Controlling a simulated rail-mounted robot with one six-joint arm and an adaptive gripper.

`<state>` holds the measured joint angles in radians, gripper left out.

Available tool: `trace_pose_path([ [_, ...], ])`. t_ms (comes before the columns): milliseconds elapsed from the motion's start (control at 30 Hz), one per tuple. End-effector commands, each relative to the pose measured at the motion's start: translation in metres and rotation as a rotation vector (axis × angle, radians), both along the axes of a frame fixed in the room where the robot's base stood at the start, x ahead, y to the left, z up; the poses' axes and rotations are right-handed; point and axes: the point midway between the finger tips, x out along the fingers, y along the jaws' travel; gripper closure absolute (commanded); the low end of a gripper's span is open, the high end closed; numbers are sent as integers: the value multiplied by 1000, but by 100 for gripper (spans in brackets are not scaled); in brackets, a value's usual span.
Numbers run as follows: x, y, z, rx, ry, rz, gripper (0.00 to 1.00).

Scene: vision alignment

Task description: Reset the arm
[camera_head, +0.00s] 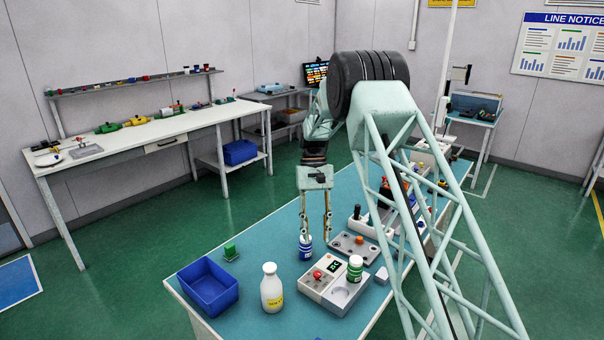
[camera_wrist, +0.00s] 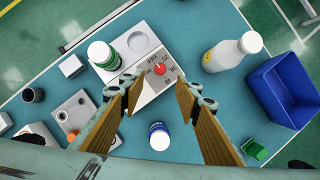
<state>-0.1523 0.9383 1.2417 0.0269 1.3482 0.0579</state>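My gripper (camera_head: 316,238) hangs pointing down over the teal table, its two fingers apart with nothing between them. It also shows open in the wrist view (camera_wrist: 161,90). A small blue-and-white can (camera_head: 305,248) stands on the table close to the left fingertip in the head view. In the wrist view the can (camera_wrist: 159,137) stands below the spread fingers, with no visible contact. A green-and-white can (camera_head: 355,268) stands on the grey device (camera_head: 318,284) with a red knob and a display; that can also shows in the wrist view (camera_wrist: 103,56).
A white bottle (camera_head: 271,290), a blue bin (camera_head: 208,286) and a green block (camera_head: 230,252) stand at the table's left end. A grey plate with an orange knob (camera_head: 354,247) and a joystick lie right of my gripper. A cluttered white bench (camera_head: 140,133) stands back left.

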Motion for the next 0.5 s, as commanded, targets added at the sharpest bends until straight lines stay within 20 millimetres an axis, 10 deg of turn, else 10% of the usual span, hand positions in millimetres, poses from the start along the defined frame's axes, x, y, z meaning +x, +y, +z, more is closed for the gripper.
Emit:
trace_pose_path([
  [500,-28,-17,79,10,-72,-9,70],
])
